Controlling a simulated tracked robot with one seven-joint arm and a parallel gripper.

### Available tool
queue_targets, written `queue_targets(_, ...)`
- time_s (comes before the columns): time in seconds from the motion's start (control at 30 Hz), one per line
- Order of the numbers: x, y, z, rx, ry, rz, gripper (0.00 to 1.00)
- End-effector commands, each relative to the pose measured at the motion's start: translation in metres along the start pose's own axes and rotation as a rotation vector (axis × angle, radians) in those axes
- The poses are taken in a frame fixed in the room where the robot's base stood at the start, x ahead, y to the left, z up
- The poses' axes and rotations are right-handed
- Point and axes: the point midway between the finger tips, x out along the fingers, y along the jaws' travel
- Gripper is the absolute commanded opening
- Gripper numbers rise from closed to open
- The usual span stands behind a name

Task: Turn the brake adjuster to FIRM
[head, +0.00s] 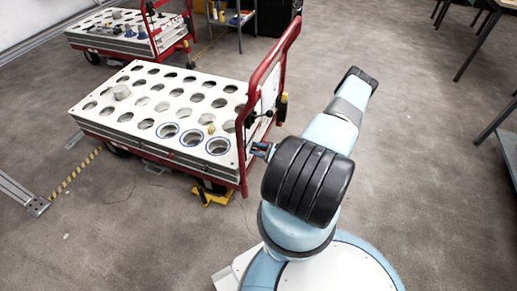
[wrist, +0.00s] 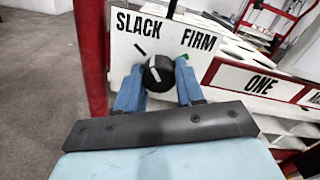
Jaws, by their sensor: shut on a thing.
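The brake adjuster is a round black knob (wrist: 158,72) with a white pointer line, on a white panel (wrist: 140,22) lettered SLACK on the left and FIRM on the right. Its white line points up and left, toward a black tick below SLACK. In the head view my gripper (head: 263,150) is at the handle end of the red-framed cart, mostly hidden behind my arm; the knob is hidden there.
The cart's white top (head: 145,78) has rows of round holes, some blue-ringed. Its red handle frame (head: 270,68) rises close beside my arm, and a red post (wrist: 91,55) stands left of the panel. Another cart (head: 120,35) stands behind.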

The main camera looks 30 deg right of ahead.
Motion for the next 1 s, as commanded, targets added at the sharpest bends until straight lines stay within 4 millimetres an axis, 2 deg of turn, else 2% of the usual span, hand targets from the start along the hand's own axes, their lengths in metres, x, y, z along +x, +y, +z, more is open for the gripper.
queue_targets(1.0, 0.0003, -0.0004, -0.0003, 0.962, 0.002, -0.003, 0.06)
